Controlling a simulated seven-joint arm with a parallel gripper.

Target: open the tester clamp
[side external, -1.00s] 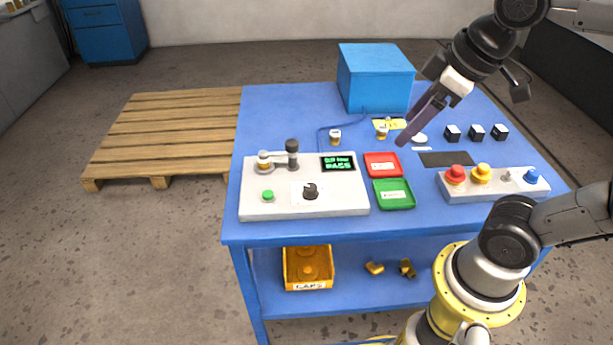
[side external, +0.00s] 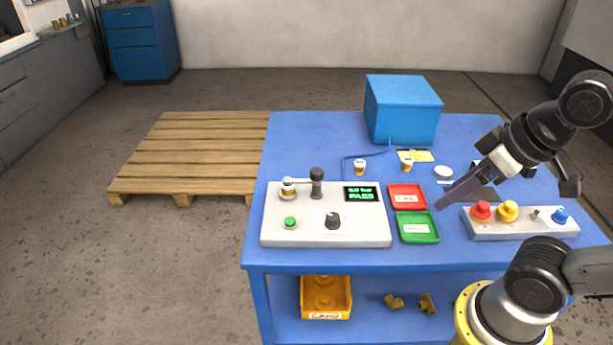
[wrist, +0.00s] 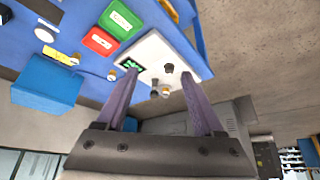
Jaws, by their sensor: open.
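The tester (side external: 355,229) is a white box at the left front of the blue table. Its clamp (side external: 316,182) is a post with a black knob and a short arm reaching left over a small brass-and-white valve (side external: 288,189). The arm appears to lie over the valve's top; contact is too small to tell. The clamp also shows in the wrist view (wrist: 154,92), between my fingers. My gripper (side external: 438,207) is open and empty, right of the tester and apart from it, in the air by the green tray. Its fingers also show in the wrist view (wrist: 159,75).
The tester carries a green-lit screen (side external: 361,195) reading PASS, a green button (side external: 290,222) and a black dial (side external: 333,220). A red tray (side external: 407,190) and a green tray (side external: 434,238) lie between it and the button panel (side external: 520,235). A blue box (side external: 403,110) stands behind.

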